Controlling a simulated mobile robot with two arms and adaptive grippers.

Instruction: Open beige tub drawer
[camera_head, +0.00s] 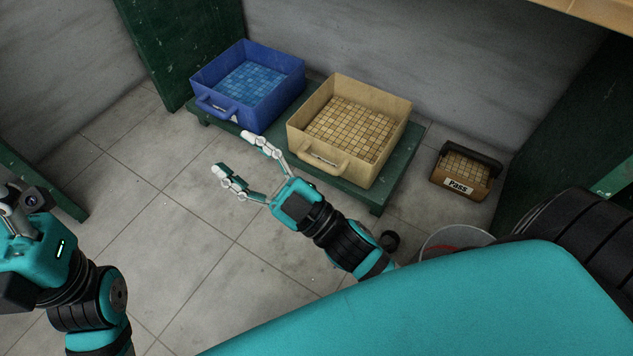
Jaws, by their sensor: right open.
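The beige tub (377,98) stands on the right part of a low green platform and holds a sheet of small beige tiles. Its loop handle (318,160) sticks out at the front. My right gripper (231,154) is open and empty, in front of the platform and to the left of the beige handle. One finger shows close to the platform's front edge; whether it touches cannot be told. My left gripper (18,205) is at the left edge, partly cut off, and its fingers do not show clearly.
A blue tub (283,73) with blue tiles stands left of the beige one on the platform (409,150). A small brown box (476,188) labelled "Pass" is at the right, near a bucket (455,238). Green posts flank the platform. The tiled floor at left is clear.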

